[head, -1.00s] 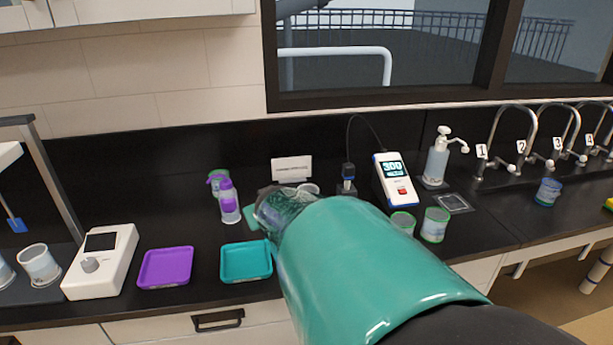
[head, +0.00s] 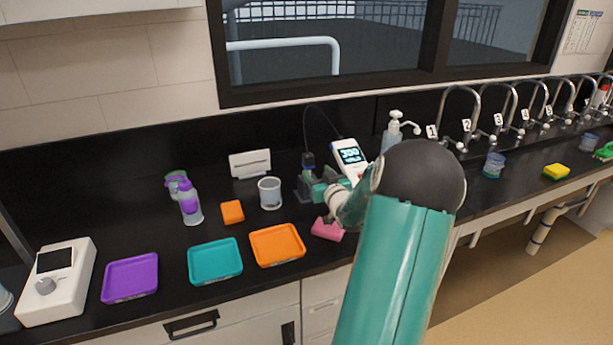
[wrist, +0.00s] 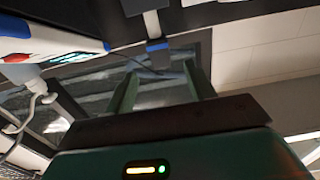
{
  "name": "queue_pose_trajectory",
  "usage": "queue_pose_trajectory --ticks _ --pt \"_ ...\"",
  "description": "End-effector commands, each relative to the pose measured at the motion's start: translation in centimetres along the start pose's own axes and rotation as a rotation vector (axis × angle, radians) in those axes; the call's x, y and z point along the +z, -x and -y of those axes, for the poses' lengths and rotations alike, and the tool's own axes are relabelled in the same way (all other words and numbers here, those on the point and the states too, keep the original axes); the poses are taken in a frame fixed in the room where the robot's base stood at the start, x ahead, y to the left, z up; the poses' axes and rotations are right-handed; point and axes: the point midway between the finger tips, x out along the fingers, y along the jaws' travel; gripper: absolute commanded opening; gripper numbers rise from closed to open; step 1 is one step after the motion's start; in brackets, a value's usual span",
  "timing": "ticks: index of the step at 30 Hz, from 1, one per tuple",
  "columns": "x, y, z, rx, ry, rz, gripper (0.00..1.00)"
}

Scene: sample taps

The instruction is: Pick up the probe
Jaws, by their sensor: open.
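The probe (head: 308,160) is a small dark block with a blue part, upright at the back of the counter, with a black cable rising from it. Its lower part is hidden by my gripper. My gripper (head: 314,187) is open close beside and below the probe's top. In the wrist view, the probe (wrist: 157,46) shows as a dark stem with a blue band, just beyond the two green fingers of my gripper (wrist: 161,70). I cannot tell whether it is between them. The white meter (head: 351,157) stands right of the probe; it also shows in the wrist view (wrist: 45,42).
A beaker (head: 269,193) and a white sign (head: 250,163) stand left of my gripper. Purple (head: 130,278), teal (head: 215,261) and orange (head: 277,245) trays lie in front. A pink object (head: 328,229) lies below my gripper. A pump bottle (head: 393,135) stands right.

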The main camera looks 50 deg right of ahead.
Motion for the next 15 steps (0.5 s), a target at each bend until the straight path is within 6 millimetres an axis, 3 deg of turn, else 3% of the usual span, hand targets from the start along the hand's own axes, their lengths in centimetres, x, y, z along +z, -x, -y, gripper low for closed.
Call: queue_pose_trajectory --ticks 6,15 --pt "0.1 -4.2 0.2 0.0 -0.001 0.0 0.55" --pt "-0.1 -6.9 0.3 0.001 -0.001 0.001 0.55"
